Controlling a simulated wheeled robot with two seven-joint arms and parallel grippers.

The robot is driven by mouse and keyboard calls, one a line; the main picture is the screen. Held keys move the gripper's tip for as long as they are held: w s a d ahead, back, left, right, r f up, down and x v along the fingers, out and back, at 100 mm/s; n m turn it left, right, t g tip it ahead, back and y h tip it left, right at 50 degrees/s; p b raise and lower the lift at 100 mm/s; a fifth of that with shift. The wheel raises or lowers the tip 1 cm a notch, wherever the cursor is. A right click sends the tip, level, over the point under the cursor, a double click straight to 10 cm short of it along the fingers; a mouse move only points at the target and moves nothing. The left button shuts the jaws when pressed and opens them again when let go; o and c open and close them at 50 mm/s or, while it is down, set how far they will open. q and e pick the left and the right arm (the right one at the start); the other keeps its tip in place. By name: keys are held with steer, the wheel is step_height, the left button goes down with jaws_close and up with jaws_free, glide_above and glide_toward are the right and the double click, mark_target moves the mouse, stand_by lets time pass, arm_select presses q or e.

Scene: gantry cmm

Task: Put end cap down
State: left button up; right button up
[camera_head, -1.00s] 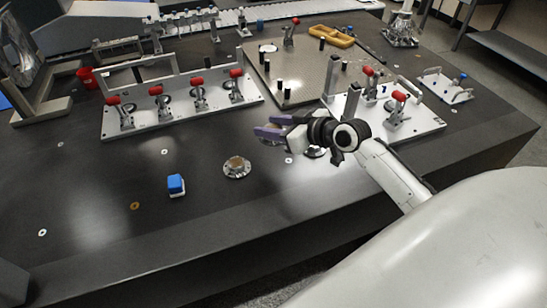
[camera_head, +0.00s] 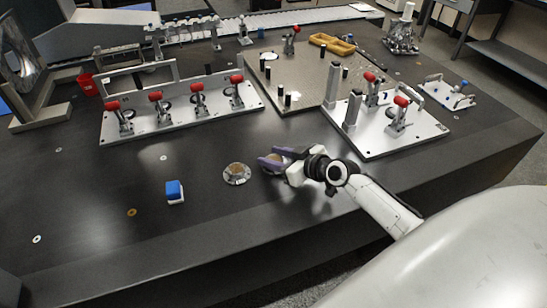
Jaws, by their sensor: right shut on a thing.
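My right gripper (camera_head: 268,162), with purple fingers, is low over the dark table near its front edge. It is shut on an end cap (camera_head: 279,156), a small round part with a brownish top, mostly hidden by the fingers. I cannot tell whether this held cap touches the table. A second end cap (camera_head: 237,174), a silver flanged disc with a brownish centre, sits on the table just left of the fingers, apart from them. My left gripper is not in view.
A blue and white block (camera_head: 174,191) stands left of the caps. Clamp fixtures with red handles stand on a left plate (camera_head: 180,121) and a right plate (camera_head: 383,145). A pegged grey plate (camera_head: 310,80) lies behind. The front left table is mostly clear.

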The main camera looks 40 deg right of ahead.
steer(key=shift+f, duration=0.2)
steer(key=o, duration=1.2)
steer(key=shift+r, duration=0.2)
steer(key=p+v, duration=0.1)
steer(key=v, duration=1.1)
